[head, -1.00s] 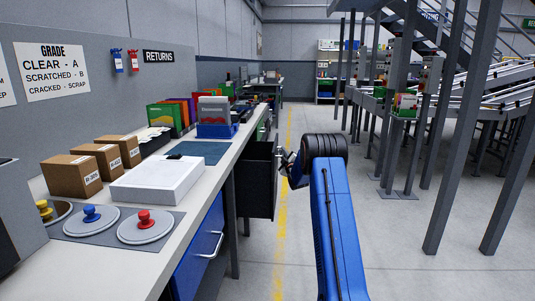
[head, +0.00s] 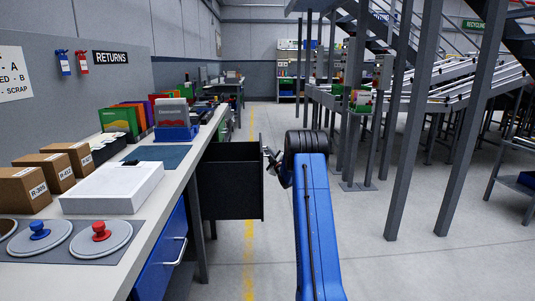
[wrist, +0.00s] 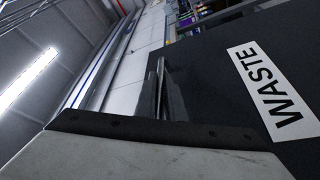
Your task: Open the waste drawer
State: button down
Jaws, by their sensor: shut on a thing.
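The waste drawer (head: 230,182) is a dark box standing well out from under the workbench, towards the aisle. Its front panel shows edge-on in the head view. In the wrist view the dark front (wrist: 215,75) fills the right side, with a white WASTE label (wrist: 266,92). My gripper (head: 271,160) is at the drawer front, shut on its handle (wrist: 158,90), which shows as a narrow bar in the wrist view. The fingertips' grip on the handle is mostly hidden.
The workbench (head: 150,215) runs along the left, with cardboard boxes (head: 45,172), a white box (head: 112,187) and a blue drawer (head: 160,255) below. Grey steel posts (head: 410,120) stand at the right. The aisle floor between is clear.

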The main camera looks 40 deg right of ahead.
jog(key=c, duration=2.1)
grip_release()
jog(key=v, duration=1.7)
jog(key=shift+s, duration=0.2)
